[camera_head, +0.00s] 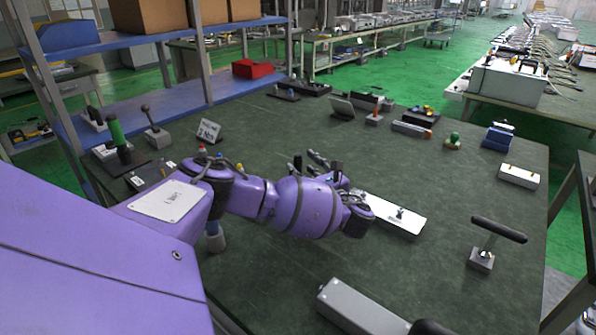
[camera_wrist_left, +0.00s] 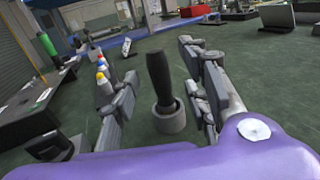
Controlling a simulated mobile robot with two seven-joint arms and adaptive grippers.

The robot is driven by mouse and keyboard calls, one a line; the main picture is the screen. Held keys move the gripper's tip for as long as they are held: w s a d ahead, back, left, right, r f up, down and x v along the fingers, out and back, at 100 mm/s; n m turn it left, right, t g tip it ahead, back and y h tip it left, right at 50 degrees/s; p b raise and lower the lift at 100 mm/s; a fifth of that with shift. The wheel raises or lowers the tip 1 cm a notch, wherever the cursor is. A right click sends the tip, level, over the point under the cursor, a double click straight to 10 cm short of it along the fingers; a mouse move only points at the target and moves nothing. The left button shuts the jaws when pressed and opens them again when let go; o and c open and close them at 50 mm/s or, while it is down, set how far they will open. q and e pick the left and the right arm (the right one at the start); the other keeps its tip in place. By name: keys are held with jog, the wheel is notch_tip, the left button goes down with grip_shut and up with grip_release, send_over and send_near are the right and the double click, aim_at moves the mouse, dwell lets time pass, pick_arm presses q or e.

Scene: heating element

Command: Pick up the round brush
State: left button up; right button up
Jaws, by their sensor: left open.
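The round brush (camera_wrist_left: 160,80) stands upright on the dark table in the left wrist view, with a black handle and a round grey base. My left gripper (camera_wrist_left: 158,64) is open, its fingers on either side of the brush with visible gaps to the handle. In the head view my left gripper (camera_head: 318,164) reaches over the middle of the table. A dark upright piece beside it (camera_head: 337,172) looks like the brush handle; its base is hidden behind my purple wrist. My right gripper is not in view.
A white plate (camera_head: 395,214) lies right of my wrist. A T-handled tool (camera_head: 484,250) stands farther right, and a grey block (camera_head: 360,309) lies at the front. A small sign (camera_head: 208,131) and a green-handled tool (camera_head: 118,138) are at left. The table's right middle is fairly clear.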

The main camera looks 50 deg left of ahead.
aim_at(300, 164)
pick_arm(q)
jog(key=x, duration=0.3)
jog(key=shift+a, duration=0.15)
jog(key=shift+c, duration=0.5)
grip_shut()
jog(key=shift+r, duration=0.15)
